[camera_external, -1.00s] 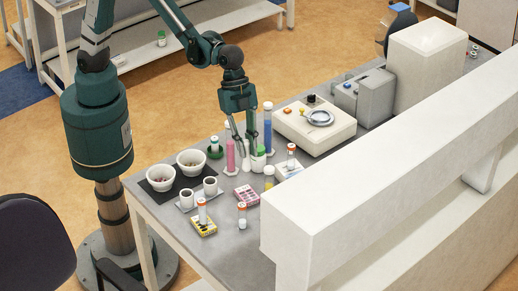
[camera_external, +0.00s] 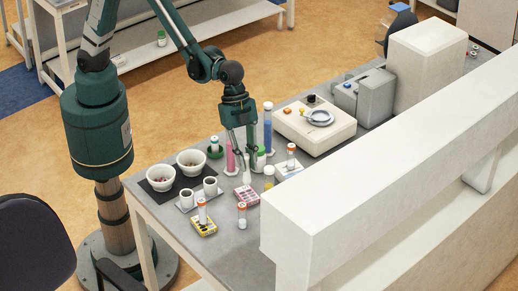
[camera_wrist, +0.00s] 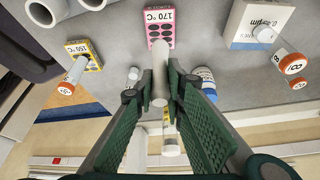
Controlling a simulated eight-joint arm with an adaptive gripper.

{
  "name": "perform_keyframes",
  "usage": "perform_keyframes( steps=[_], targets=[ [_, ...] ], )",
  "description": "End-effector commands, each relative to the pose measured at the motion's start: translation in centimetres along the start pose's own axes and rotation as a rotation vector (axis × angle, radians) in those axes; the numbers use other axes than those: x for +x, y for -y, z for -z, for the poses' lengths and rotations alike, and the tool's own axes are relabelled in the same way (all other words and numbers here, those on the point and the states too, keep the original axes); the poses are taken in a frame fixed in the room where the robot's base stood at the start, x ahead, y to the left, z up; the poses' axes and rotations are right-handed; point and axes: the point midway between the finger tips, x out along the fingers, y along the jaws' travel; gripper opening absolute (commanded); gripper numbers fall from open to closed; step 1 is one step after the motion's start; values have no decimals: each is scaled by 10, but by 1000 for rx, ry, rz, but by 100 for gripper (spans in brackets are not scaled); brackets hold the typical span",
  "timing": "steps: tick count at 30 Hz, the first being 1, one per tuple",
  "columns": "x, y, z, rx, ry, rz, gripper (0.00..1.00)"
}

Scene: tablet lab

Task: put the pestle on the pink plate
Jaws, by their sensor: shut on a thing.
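A small pink plate marked 170 °C (camera_wrist: 161,14) lies on the grey bench; it also shows in the external view (camera_external: 246,195). My gripper (camera_wrist: 161,88) is shut on a pale, rod-like pestle (camera_wrist: 159,66). In the wrist view the pestle's far end overlaps the near edge of the pink plate. In the external view my gripper (camera_external: 243,162) points down, with the whitish pestle (camera_external: 246,177) just behind the pink plate. I cannot tell whether the pestle touches the plate.
A yellow plate with a vial (camera_external: 203,226) stands left of the pink plate, and a capped vial (camera_external: 242,215) in front. A white block with a vial (camera_external: 289,169) is to the right. Pink (camera_external: 230,158) and blue (camera_external: 267,130) cylinders stand behind. White bowls (camera_external: 160,178) are at left.

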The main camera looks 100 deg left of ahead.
Motion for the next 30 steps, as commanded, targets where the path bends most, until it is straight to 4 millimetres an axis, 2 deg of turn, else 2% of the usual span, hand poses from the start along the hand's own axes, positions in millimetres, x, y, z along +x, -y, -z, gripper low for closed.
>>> perform_keyframes(
  steps=[14, 24, 30],
  targets=[
    [4, 0, -2, 0, 0, 0, 0],
    [31, 0, -12, 0, 0, 0, 0],
    [39, 0, -17, 0, 0, 0, 0]
  ],
)
